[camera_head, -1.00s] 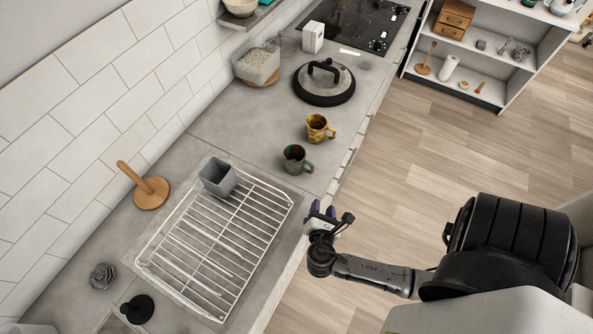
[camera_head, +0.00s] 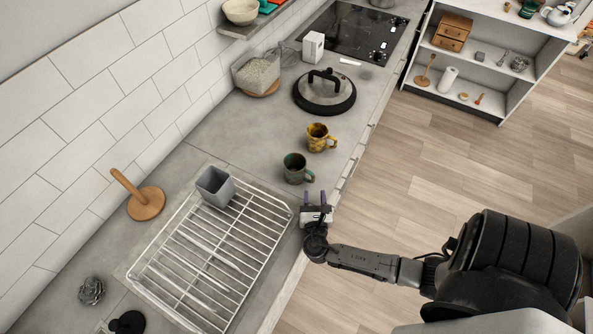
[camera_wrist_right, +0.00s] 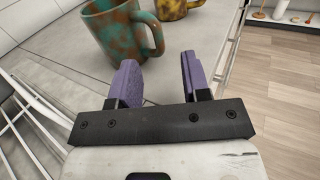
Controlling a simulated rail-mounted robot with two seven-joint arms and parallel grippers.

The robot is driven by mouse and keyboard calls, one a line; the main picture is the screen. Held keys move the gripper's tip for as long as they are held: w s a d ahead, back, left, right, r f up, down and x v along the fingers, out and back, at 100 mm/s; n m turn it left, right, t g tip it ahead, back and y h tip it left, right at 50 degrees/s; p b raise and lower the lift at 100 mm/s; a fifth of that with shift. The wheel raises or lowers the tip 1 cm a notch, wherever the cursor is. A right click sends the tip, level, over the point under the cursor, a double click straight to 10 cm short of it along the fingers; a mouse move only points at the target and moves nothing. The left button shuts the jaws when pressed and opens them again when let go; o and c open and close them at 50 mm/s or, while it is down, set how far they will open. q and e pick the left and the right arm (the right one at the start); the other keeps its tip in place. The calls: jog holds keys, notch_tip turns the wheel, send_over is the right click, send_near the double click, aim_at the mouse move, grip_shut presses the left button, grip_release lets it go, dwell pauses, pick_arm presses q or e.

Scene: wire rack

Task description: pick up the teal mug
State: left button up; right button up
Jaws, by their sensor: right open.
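The teal mug (camera_head: 296,169), mottled with brown, stands upright on the grey counter just beyond the wire rack, its handle toward the right. It also shows in the right wrist view (camera_wrist_right: 112,32), cut off at the top, with its handle facing my fingers. My right gripper (camera_head: 314,198) is at the counter's front edge beside the rack, pointing toward the mug. In the right wrist view its purple fingers (camera_wrist_right: 158,82) are apart with nothing between them, short of the mug handle. My left gripper is not in view.
A yellow mug (camera_head: 318,138) stands just behind the teal one. The wire rack (camera_head: 215,255) with a grey cup (camera_head: 214,187) lies left of my gripper. A lidded pan (camera_head: 324,92) sits farther back. Counter left of the mugs is clear.

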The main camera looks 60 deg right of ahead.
aim_at(313, 180)
jog(key=shift+x, duration=2.6)
jog(key=shift+c, duration=0.2)
grip_shut()
